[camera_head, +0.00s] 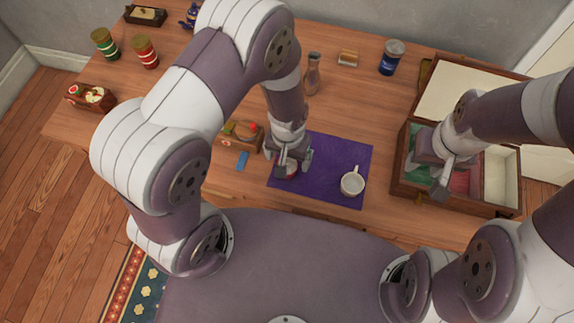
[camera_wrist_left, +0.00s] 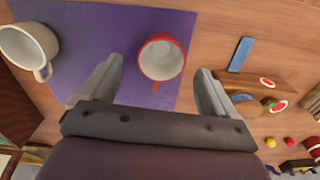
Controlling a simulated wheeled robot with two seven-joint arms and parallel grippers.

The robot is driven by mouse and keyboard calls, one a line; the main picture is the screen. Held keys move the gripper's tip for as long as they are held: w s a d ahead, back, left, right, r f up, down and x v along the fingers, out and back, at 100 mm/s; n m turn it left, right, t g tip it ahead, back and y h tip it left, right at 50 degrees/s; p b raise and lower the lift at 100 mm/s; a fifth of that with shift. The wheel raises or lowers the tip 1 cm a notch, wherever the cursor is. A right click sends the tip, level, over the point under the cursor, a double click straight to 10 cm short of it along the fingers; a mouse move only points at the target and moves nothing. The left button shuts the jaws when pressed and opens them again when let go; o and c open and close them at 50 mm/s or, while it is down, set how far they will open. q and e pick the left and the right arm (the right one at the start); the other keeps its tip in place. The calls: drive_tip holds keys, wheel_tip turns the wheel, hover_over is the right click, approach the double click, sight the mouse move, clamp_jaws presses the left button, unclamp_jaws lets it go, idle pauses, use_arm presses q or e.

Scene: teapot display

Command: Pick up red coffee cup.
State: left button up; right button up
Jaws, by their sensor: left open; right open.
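The red coffee cup (camera_wrist_left: 162,60) stands upright on the purple mat (camera_head: 335,150), with a pale inside and its handle toward my left gripper in the left wrist view. In the head view the red cup (camera_head: 286,170) is mostly hidden under my left gripper (camera_head: 291,168). My left gripper (camera_wrist_left: 160,85) is open, its fingers on either side of the cup's handle side in the picture; I cannot tell whether they touch it. A white cup (camera_head: 352,184) stands on the mat to the right. My right gripper (camera_head: 440,180) is open over the wooden box.
The open wooden box (camera_head: 408,170) with compartments stands at the right. A blue block (camera_head: 242,160) and a wooden tray (camera_head: 240,138) lie left of the mat. A glass bottle (camera_head: 313,75) and a blue can (camera_head: 391,57) stand behind. The table between mat and box is clear.

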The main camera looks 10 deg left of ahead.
sight(289, 164)
use_arm(q)
wheel_tip(289, 164, down, 4)
drive_tip(key=shift+s+a+f, duration=0.15)
drive_tip(key=shift+f, duration=0.5)
drive_tip(key=c, duration=1.1)
drive_tip(key=shift+r, duration=0.15)
